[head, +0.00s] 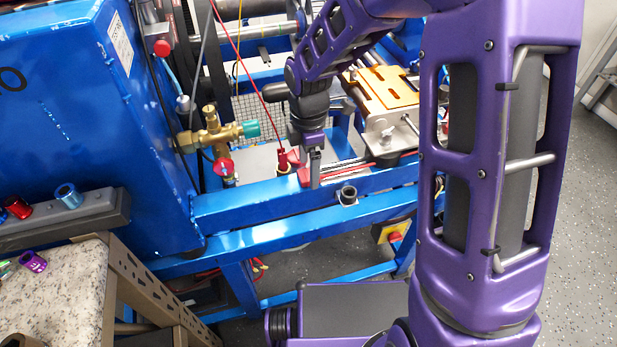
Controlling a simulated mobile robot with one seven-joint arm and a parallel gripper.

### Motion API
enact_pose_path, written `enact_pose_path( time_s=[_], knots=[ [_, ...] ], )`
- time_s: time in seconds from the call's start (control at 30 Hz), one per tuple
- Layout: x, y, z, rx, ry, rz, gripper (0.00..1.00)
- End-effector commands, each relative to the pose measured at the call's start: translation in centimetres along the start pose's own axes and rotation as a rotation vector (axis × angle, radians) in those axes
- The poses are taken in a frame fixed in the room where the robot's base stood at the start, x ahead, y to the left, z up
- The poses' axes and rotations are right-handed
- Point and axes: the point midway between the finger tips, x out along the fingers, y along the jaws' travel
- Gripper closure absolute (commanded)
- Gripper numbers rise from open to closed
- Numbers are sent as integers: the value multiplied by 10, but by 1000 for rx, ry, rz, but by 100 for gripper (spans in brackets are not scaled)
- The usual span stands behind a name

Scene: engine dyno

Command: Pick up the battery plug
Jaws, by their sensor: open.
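A red plug (287,161) on a red cable stands near the blue frame rail, left of my gripper; I take it to be the battery plug. My gripper (315,178) hangs from my purple arm, pointing down just right of the red plug. It is open, with a grey finger showing edge-on and the other finger not clearly visible. It appears apart from the plug, but the depth between them is hard to tell. A small red piece (304,177) shows beside the fingertip.
The blue frame rail (260,205) runs below the gripper, with a dark round fitting (348,194) on it. A brass valve (213,131) with a teal end is at left. A metal plate (392,134) and orange block (383,88) stand at right. A red cable rises past the gripper.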

Motion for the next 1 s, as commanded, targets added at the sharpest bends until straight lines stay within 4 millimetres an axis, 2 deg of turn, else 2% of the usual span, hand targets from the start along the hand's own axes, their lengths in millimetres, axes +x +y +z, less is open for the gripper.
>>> enact_pose_path(
  time_s=[0.03,0.1,0.3,0.37,0.8,1.0],
  knots=[
    [9,-1,-1,-1,0,-3,12],
    [14,-1,-1,-1,0,-1,12],
    [14,0,-1,-1,0,1,12],
    [13,0,-1,-1,0,1,21],
    [13,0,-1,0,0,0,100],
    [13,0,-1,0,0,1,100]
  ],
)
